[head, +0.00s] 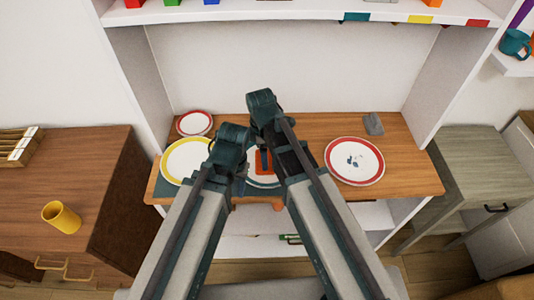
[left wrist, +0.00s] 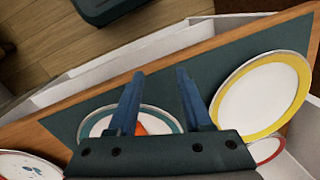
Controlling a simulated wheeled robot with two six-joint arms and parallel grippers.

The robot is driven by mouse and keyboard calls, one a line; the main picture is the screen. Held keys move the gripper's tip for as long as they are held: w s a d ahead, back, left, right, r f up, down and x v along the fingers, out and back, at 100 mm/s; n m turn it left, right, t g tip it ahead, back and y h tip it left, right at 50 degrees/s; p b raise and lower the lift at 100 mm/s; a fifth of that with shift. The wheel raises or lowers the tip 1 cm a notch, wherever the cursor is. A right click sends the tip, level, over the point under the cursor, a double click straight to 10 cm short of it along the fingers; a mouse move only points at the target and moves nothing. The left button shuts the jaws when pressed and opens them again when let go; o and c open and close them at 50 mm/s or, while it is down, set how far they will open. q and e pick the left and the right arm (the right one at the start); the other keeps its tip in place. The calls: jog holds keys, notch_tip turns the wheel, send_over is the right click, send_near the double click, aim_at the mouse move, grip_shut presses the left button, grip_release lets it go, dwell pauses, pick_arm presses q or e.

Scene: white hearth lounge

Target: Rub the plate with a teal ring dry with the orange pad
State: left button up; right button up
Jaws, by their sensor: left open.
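The plate with a teal ring (head: 262,182) lies on a dark teal mat and is mostly hidden by my arms in the head view. Its left part shows in the left wrist view (left wrist: 98,124). The orange pad (head: 263,162) appears over this plate, and a corner of it shows between my fingers in the left wrist view (left wrist: 142,129); I cannot tell whether it touches the plate. My left gripper (left wrist: 158,74) is open, with nothing seen between its fingertips. My right arm reaches in beside it; its fingers are not clear.
A yellow-ringed plate (head: 185,158) stands left on the mat, with a small red-ringed plate (head: 195,123) behind. A red-ringed plate with dark spots (head: 354,161) lies right, near a grey block (head: 373,123). A white shelf (head: 300,12) overhangs the back.

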pick_arm(q)
notch_tip(320, 180, up, 6)
jog(key=p, duration=0.6)
pick_arm(e)
notch_tip(320, 180, up, 6)
notch_tip(320, 180, up, 3)
jog(key=p, duration=0.3)
jog(key=shift+r, duration=0.1)
pick_arm(q)
notch_tip(320, 180, up, 3)
jog(key=shift+d, duration=0.1)
pick_arm(e)
jog(key=shift+d, duration=0.1)
dwell(0.4)
